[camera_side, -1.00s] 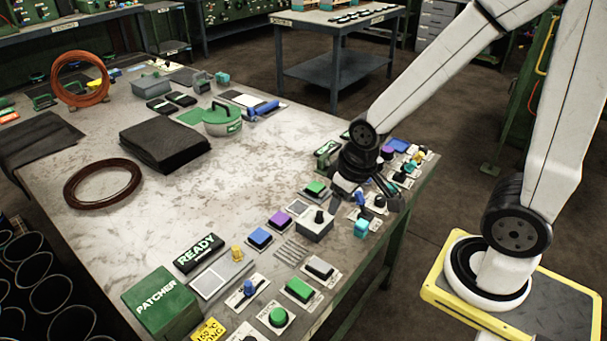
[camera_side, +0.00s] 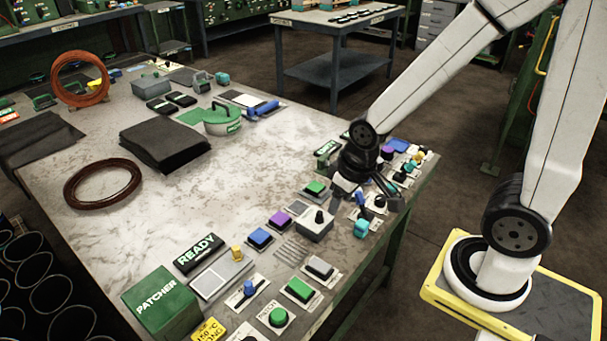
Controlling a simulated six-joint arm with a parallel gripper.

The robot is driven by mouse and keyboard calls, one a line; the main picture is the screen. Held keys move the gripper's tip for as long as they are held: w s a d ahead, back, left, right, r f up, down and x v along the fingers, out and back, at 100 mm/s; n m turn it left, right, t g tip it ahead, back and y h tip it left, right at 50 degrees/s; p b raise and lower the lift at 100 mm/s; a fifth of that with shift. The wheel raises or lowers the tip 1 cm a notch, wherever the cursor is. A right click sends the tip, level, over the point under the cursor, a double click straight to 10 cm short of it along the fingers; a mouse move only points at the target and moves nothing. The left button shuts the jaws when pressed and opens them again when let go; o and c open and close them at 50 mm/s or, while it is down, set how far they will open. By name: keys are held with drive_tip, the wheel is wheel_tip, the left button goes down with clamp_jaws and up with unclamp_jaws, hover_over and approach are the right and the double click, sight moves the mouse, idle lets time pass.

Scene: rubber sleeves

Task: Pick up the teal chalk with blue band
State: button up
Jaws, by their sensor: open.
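My gripper (camera_side: 377,203) points down over the right edge of the workbench (camera_side: 240,180), among small parts and switches. Its dark fingers are apart, and I see nothing clearly held. A small teal piece (camera_side: 361,229) stands near the bench edge, just below the fingers in the picture. Another teal bit (camera_side: 407,168) shows to the right, behind the gripper. No blue band can be made out on either, so I cannot tell which is the teal chalk with blue band. My gripper hides part of the bench there.
Close to the gripper are a grey box with a black knob (camera_side: 315,225), a green button (camera_side: 316,188), a purple block (camera_side: 279,219) and a blue block (camera_side: 260,237). A black mat stack (camera_side: 165,145) lies further left. The bench middle is clear.

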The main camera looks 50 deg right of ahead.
idle(0.3)
drive_tip(key=o, duration=0.4)
drive_tip(key=shift+c, duration=0.2)
drive_tip(key=n+g, duration=0.2)
drive_tip(key=n, duration=1.5)
hover_over(361, 222)
drive_tip(key=f, duration=0.7)
drive_tip(key=a+f, duration=0.1)
drive_tip(key=f, duration=0.3)
drive_tip(key=shift+w+f, duration=0.1)
drive_tip(key=shift+w, duration=0.05)
drive_tip(key=shift+d+f+n+g, duration=0.3)
drive_tip(key=shift+d+f+n, duration=0.15)
drive_tip(key=shift+d+n, duration=0.1)
drive_tip(key=shift+f, duration=0.1)
